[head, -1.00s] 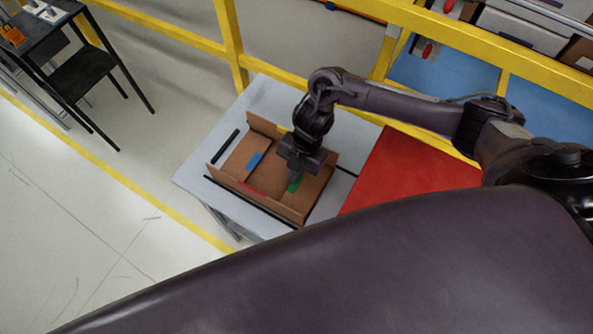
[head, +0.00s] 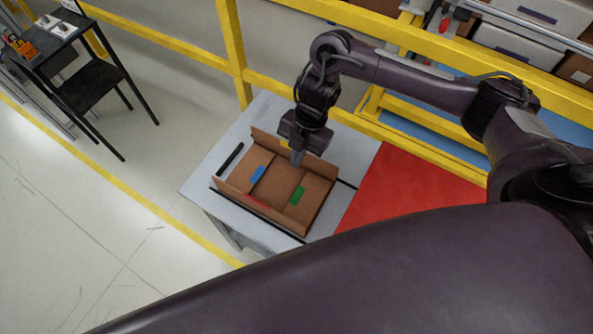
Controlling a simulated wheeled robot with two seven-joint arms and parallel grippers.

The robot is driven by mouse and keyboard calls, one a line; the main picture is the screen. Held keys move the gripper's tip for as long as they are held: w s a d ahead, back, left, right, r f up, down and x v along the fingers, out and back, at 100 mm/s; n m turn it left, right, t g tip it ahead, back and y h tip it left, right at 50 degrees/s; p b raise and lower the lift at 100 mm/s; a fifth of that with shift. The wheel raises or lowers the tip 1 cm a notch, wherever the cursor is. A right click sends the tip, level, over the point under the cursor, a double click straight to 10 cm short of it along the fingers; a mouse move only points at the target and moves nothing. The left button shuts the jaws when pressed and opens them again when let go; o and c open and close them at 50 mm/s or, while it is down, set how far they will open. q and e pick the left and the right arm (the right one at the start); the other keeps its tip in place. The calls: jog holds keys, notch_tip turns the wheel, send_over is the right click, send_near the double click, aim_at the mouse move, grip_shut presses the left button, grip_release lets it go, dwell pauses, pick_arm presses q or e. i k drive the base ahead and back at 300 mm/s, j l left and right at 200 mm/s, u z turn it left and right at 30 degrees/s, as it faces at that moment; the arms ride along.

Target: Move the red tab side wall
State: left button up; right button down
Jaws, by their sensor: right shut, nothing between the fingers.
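An open cardboard box (head: 270,187) sits on the light grey table. The side wall with the red tab (head: 257,201) is its near wall (head: 282,217), which stands upright. A blue tab (head: 257,173) and a green tab (head: 297,195) lie on flaps folded down inside the box. My right gripper (head: 297,158) is shut and empty, pointing down over the far part of the box, away from the red tab wall. It hides part of the far wall. My left gripper is not in view.
A black strip lies on the table (head: 206,176) left of the box, and another runs along its near side. A red surface (head: 405,190) adjoins on the right. A yellow rail (head: 440,150) runs behind. My dark arm link fills the bottom.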

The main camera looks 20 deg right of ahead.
aim_at(265, 209)
jog(key=k+j, duration=0.25)
jog(key=k, duration=0.2)
jog(key=k+j, duration=0.3)
jog(key=k, duration=0.2)
jog(key=k+j, duration=0.25)
jog(key=k, duration=0.2)
